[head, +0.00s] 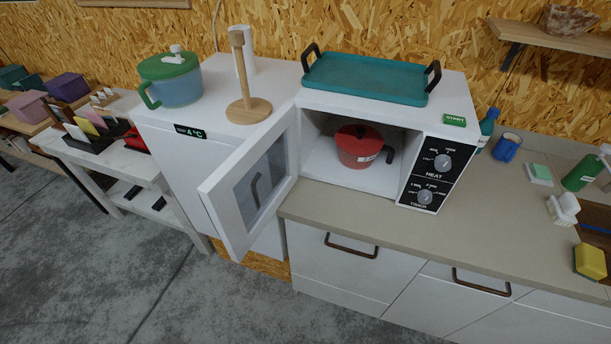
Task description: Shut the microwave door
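The white microwave (455,105) stands on the counter with its opening facing me. Its door (215,203) is hinged at the left of the opening and swung wide open toward me and to the left. The door has a dark window and a handle (254,194) showing near its middle. A red pot (355,150) with a red lid and a dark handle sits inside the microwave. The control panel (432,174) with HEAT and TIMER knobs is right of the opening. Neither of my grippers shows in the head view.
A teal tray (365,78) lies on top of the microwave. A white fridge (160,150) stands to the left, with a green-lidded pot (178,90) and a wooden stand (246,105) on top. The counter (400,225) is clear in front of the microwave.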

